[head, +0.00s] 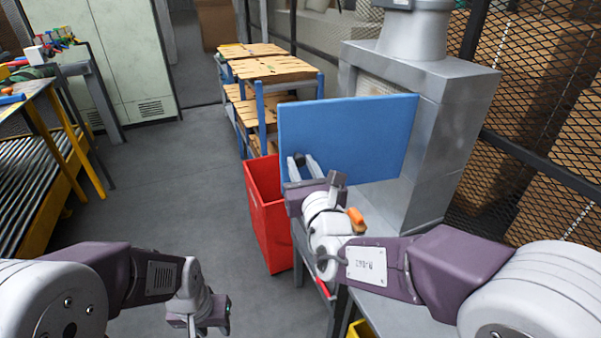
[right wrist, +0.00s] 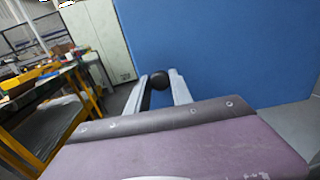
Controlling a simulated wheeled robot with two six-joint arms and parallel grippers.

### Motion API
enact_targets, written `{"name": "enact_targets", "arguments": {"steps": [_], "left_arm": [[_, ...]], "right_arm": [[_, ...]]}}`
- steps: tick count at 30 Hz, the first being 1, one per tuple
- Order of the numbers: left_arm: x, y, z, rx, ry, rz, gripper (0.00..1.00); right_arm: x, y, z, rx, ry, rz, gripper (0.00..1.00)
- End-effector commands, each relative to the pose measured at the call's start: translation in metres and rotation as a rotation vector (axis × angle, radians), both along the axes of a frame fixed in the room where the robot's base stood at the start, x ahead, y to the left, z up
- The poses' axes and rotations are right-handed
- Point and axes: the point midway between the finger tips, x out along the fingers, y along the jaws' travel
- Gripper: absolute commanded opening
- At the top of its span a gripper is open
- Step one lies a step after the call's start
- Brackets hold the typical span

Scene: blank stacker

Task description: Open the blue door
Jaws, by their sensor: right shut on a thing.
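The blue door (head: 345,135) is a flat panel standing upright on the front of a grey metal machine, and it fills much of the right wrist view (right wrist: 220,45). A round black knob (right wrist: 158,80) sits near the door's left edge. My right gripper (head: 304,166) is at the door's lower left, its two fingers around the knob; it also shows in the right wrist view (right wrist: 160,88). My left gripper (head: 198,322) hangs low at the bottom, away from the door; its fingers are not clearly visible.
The grey machine (head: 465,110) stands behind the door. A red bin (head: 268,215) is just below and left of my right gripper. A blue rack with wooden boards (head: 270,68) is behind. A roller conveyor (head: 35,180) is at left. Grey floor (head: 165,190) lies open between.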

Motion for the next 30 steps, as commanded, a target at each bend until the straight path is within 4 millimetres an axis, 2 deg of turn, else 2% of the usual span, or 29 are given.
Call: {"name": "enact_targets", "arguments": {"steps": [12,13,15,24,26,30], "left_arm": [[0.0,0.0,-0.001,0.0,0.0,0.0,0.36],[0.0,0.0,-0.001,0.0,0.0,0.0,0.36],[0.0,0.0,-0.001,0.0,0.0,0.0,0.36],[0.0,0.0,-0.002,0.0,0.0,0.0,0.36],[0.0,0.0,-0.003,0.0,0.0,0.0,0.36],[0.0,0.0,-0.007,0.0,0.0,0.0,0.36]], "right_arm": [[0.0,0.0,-0.004,-0.003,0.011,0.006,0.0],[0.0,0.0,-0.004,-0.003,0.011,0.006,0.35],[0.0,0.0,-0.003,-0.002,0.009,0.006,0.48],[-0.002,0.0,-0.001,-0.001,0.003,0.006,0.48],[-0.008,-0.001,-0.001,0.001,0.002,0.007,0.48],[-0.037,-0.006,-0.001,0.003,0.003,0.009,0.48]]}}
